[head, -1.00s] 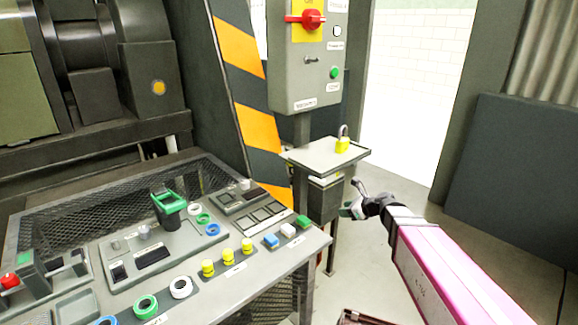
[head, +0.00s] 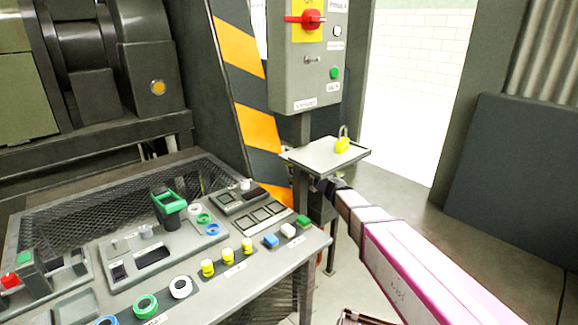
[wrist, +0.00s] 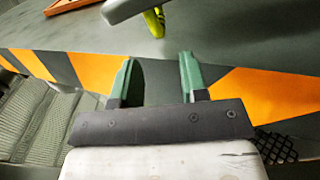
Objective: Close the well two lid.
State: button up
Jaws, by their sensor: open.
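I cannot tell for certain which part is the well two lid. On the grey bench in the head view, a black piece with a green frame on top (head: 169,206) stands up from the middle plate. A dark rectangular recess (head: 154,256) lies in front of it. My gripper is mostly hidden behind the small shelf in the head view, well right of the bench parts. In the wrist view my gripper (wrist: 156,82) is open, with two green-faced fingers apart and nothing between them.
The small grey shelf (head: 325,155) carries a yellow padlock (head: 342,146) below the switch box (head: 306,70). The bench (head: 255,275) holds several coloured rings, yellow knobs and buttons. A striped post (head: 250,125) stands behind. Open floor lies to the right.

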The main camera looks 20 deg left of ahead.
jog(key=x, duration=0.8)
jog(key=shift+w+a, duration=0.25)
jog(key=shift+a, duration=0.1)
grip_shut()
